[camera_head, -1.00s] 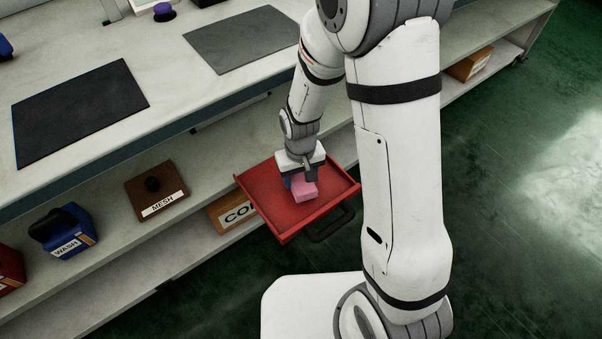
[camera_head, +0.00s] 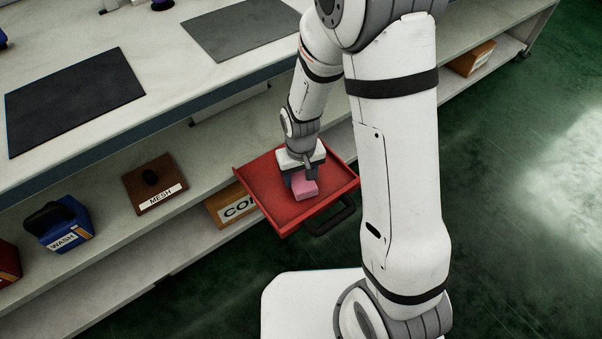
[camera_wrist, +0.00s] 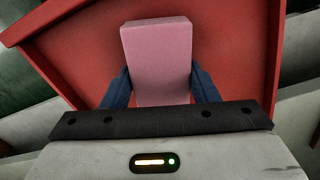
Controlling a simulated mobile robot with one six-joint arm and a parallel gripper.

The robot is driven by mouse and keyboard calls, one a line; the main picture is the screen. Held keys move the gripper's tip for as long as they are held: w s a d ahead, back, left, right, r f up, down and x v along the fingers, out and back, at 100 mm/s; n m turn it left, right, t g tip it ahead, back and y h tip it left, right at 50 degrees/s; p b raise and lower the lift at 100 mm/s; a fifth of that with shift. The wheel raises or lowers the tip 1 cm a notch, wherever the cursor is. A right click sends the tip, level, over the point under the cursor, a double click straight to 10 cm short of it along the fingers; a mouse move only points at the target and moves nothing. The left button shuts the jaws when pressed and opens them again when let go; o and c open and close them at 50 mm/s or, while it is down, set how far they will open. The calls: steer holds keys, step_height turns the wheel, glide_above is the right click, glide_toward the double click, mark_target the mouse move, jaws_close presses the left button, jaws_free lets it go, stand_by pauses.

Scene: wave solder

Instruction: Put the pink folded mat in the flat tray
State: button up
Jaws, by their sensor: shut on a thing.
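The pink folded mat (camera_head: 305,189) is a small pink block in the head view, and it fills the upper middle of the wrist view (camera_wrist: 158,60). My gripper (camera_head: 303,178) is shut on it, with a dark blue finger on each side in the wrist view (camera_wrist: 160,88). The flat tray (camera_head: 270,195) is red and shallow with low rims and a dark handle at its front. The mat and gripper are over the tray's inside; the tray's red floor (camera_wrist: 85,55) shows behind the mat. I cannot tell whether the mat touches the floor.
The tray juts out from the shelf unit below a pale bench top (camera_head: 165,85). On the shelf are a brown MESH box (camera_head: 150,190), a blue WASH container (camera_head: 62,228) and a partly hidden cardboard box (camera_head: 228,205). Dark green floor lies open at the right.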

mark_target(301, 175)
steer(key=shift+f, duration=0.3)
steer(key=o, duration=1.1)
steer(key=shift+r+p, duration=1.5)
steer(key=shift+r, duration=2.45)
